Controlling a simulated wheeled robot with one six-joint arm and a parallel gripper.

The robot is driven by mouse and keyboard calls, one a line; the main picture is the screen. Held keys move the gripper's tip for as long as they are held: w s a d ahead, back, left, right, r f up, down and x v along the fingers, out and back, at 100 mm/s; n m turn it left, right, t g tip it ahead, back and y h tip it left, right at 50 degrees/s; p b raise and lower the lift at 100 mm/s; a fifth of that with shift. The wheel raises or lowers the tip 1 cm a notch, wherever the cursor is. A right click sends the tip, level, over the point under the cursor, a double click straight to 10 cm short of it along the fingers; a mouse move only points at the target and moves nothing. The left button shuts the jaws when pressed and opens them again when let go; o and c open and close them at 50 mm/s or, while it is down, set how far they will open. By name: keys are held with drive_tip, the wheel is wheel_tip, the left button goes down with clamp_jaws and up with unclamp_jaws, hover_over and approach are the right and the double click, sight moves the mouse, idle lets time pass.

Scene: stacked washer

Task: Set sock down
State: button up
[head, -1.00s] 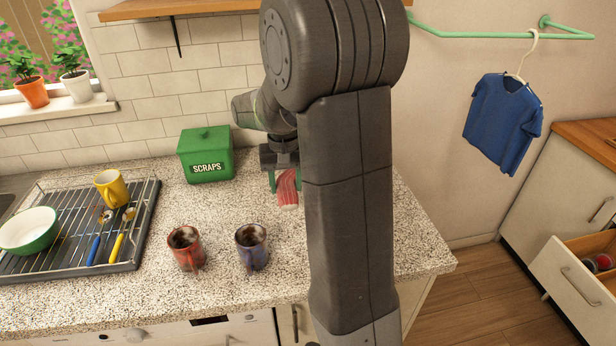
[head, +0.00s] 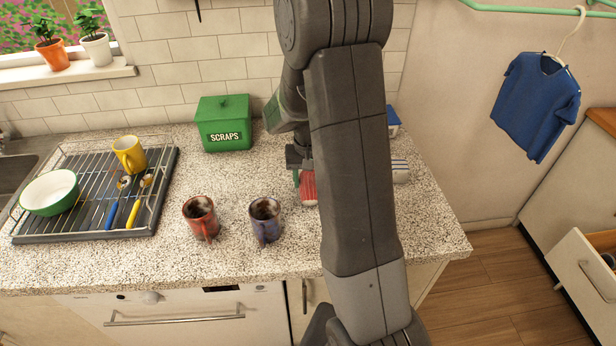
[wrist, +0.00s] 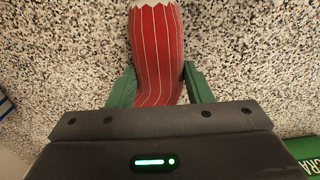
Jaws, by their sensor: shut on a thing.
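The sock (head: 308,188) is red with thin pale stripes and a white edge. It shows in the head view just right of the blue mug, partly hidden behind my arm. In the wrist view the sock (wrist: 157,50) lies between the two green fingers of my gripper (wrist: 160,90), which is shut on it. The speckled counter fills the background there, and I cannot tell whether the sock touches it. In the head view my gripper (head: 302,178) is low over the counter (head: 245,180), mostly hidden by my arm.
A red mug (head: 201,218) and a blue mug (head: 265,219) stand left of the sock. A green scraps bin (head: 223,124) stands behind. A dish rack (head: 90,190) is at left. A blue-and-white item (head: 393,122) and a striped white item (head: 400,171) show right of my arm.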

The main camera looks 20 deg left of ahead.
drive_tip(key=shift+f, duration=0.1)
drive_tip(key=o, duration=1)
